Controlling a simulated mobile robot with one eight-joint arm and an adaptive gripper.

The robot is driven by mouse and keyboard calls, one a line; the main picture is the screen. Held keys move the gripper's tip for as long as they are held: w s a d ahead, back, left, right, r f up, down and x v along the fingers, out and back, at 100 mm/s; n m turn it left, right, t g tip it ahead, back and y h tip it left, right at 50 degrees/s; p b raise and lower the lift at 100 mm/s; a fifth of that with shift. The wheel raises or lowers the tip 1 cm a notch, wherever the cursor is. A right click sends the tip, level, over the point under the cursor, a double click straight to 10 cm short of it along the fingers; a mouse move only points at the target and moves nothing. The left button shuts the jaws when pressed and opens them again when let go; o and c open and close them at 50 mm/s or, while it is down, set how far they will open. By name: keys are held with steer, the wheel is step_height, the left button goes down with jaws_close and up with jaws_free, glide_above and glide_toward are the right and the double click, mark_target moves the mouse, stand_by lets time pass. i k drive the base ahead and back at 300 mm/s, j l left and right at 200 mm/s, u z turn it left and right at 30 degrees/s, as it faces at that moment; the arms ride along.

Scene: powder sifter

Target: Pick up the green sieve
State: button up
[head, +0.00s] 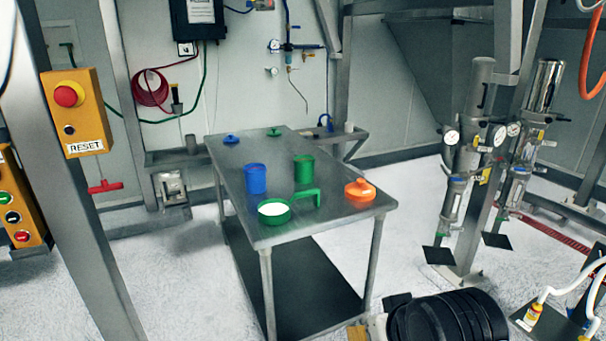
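The green sieve (274,221) lies on the metal table near its front left corner in the head view. A green cup (304,170) stands just behind the handle. A blue cup (255,179) stands behind the sieve to the left. I cannot make out my gripper in this view.
The table (335,215) also holds an orange lidded container (359,193) at right, and blue (231,140) and green (274,132) lids at the far end. A steel post with a RESET box (76,112) stands left. Gauged metal cylinders (460,160) stand right.

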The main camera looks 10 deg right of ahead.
mark_target(271, 211)
steer(key=i+l+u, duration=0.25)
steer(key=i+l, duration=0.2)
steer(key=i, duration=0.2)
steer(key=i+l+u, duration=0.25)
steer(key=i+l, duration=0.3)
steer(key=i, duration=0.1)
